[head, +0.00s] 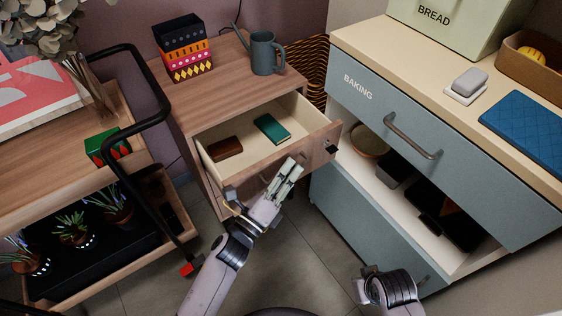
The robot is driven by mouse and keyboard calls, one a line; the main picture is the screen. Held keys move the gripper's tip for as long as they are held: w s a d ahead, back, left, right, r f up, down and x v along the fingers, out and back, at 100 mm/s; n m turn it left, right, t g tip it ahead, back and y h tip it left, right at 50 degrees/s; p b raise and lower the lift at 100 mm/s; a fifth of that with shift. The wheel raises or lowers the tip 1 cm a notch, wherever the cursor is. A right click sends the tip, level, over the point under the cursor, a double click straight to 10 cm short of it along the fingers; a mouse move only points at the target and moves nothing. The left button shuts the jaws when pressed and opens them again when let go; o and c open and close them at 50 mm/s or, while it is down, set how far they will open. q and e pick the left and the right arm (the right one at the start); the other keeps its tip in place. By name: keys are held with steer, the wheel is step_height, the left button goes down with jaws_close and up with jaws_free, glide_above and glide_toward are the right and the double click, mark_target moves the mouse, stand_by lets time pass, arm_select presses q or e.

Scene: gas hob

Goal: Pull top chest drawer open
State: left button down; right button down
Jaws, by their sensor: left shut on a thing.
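The wooden chest (215,95) stands at the centre back. Its top drawer (313,148) is pulled out, with its pale inside showing. A brown box-like item (224,148) and a green book-like item (271,128) lie in it. My left gripper (291,168) is at the middle of the drawer front, shut on the drawer's handle, which its fingers mostly hide. Of my right arm, only a wrist part shows at the bottom right; its fingers are not visible.
A watering can (264,54) and stacked patterned boxes (184,48) stand on the chest. A blue-grey cabinet (365,95) with a drawer handle (412,137) is close on the right. A black-railed cart (112,165) with plants is on the left. Tiled floor (295,255) lies between.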

arm_select(q)
steer(key=shift+s+d+f, duration=0.1)
steer(key=shift+s+d, duration=0.55)
steer(key=shift+s, duration=0.35)
steer(key=shift+s+d, duration=0.65)
steer(key=shift+s, duration=0.35)
arm_select(e)
steer(key=shift+w+a+r, duration=0.3)
steer(key=shift+w+r, duration=0.15)
steer(key=shift+w, duration=0.15)
steer(key=shift+s, duration=0.1)
arm_select(q)
steer(key=c, duration=2)
jaws_free()
arm_select(e)
steer(key=shift+f, duration=0.1)
arm_select(q)
steer(key=v, duration=1.2)
